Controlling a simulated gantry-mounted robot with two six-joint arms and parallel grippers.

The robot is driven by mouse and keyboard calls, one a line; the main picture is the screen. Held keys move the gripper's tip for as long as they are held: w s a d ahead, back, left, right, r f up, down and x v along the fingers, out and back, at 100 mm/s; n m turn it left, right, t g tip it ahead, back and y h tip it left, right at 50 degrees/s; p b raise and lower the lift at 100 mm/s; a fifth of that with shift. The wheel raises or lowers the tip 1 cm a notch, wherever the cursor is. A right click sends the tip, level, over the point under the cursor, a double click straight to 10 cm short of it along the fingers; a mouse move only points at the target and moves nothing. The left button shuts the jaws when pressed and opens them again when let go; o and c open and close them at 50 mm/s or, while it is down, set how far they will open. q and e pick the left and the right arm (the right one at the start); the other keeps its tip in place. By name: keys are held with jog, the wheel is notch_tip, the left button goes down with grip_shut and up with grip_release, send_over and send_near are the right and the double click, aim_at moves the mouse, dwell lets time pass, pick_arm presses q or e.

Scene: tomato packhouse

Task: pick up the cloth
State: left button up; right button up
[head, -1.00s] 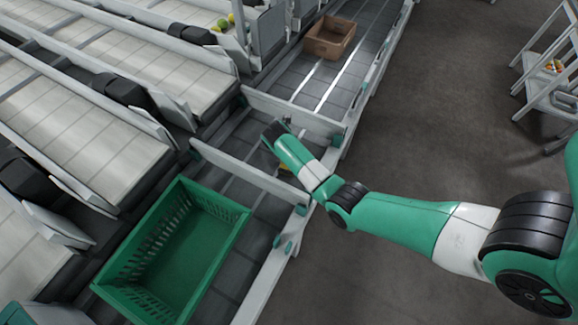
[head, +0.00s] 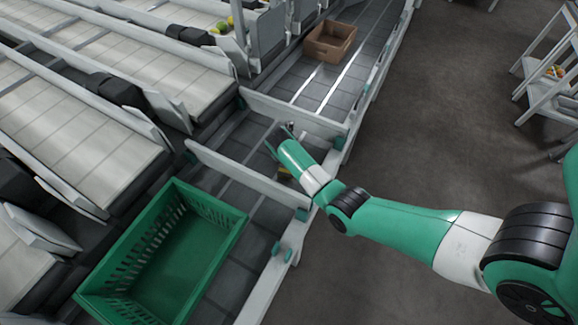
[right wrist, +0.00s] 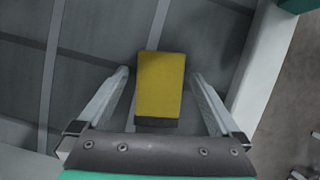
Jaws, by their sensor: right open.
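The cloth (right wrist: 161,84) is a yellow rectangular piece with a dark near edge, lying on the grey conveyor. In the right wrist view it sits between the two spread fingers, apart from both. In the head view only a small yellow bit of it (head: 284,173) shows beside my right forearm; the rest is hidden. My right gripper (head: 278,138) is open and empty; it also shows open in the right wrist view (right wrist: 160,73). How high it is above the cloth is hard to tell. My left gripper is not in view.
A green crate (head: 235,225) stands on the conveyor at the lower left. A brown box (head: 330,42) stands farther up the line. White crossbars (head: 245,178) and side rails bound the section with the cloth. A white rack (head: 548,90) stands at the right.

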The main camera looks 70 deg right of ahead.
jog(key=shift+f, duration=0.1)
jog(key=c, duration=1.3)
notch_tip(320, 180, up, 10)
jog(key=p, duration=0.6)
jog(key=shift+r+p, duration=0.25)
jog(key=shift+p, duration=0.05)
